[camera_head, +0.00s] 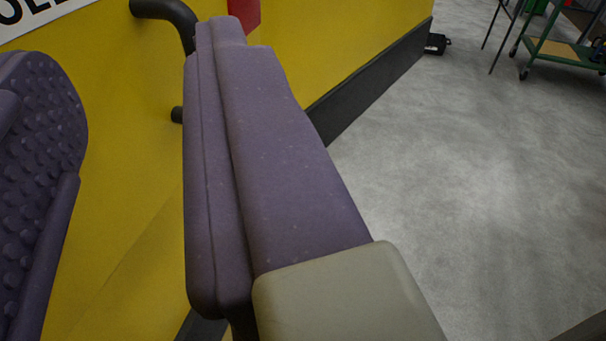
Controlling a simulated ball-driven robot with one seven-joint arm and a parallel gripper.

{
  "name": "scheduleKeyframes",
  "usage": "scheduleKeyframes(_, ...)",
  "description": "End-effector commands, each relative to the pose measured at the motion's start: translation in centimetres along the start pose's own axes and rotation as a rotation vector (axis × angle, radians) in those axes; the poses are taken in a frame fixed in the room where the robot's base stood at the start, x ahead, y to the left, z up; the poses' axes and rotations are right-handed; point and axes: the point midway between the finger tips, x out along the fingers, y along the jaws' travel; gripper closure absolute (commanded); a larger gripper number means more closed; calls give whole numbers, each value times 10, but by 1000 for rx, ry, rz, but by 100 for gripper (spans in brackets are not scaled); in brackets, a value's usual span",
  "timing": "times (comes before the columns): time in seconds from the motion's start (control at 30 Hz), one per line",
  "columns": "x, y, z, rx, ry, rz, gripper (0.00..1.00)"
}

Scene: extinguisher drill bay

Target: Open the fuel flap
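My gripper (132,85) is open, with its two purple fingers wide apart and nothing between them but a view of the yellow panel. The studded pad of the left finger faces the gap. A yellow panel (130,190) stands behind the fingers. A black curved handle (168,14) sticks out from it at the top, and its bar runs behind the right finger. A short black stub at the right finger's left edge looks like its lower end. I cannot tell whether the finger touches the handle. I cannot make out a separate fuel flap or its outline.
A white sign (32,16) with black letters is cut off at the top left. A red patch (246,12) shows on the yellow surface. A black skirting (375,85) runs along its foot. Grey floor (480,200) is clear at right; a green trolley (565,52) stands far back.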

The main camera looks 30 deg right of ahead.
Motion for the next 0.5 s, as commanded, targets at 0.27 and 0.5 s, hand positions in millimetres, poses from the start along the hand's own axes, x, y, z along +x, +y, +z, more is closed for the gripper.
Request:
scheduleKeyframes(0.27, 16, 10, 28, -7, 17, 15, 62)
scheduleKeyframes(0.5, 58, 10, 28, -7, 16, 14, 62)
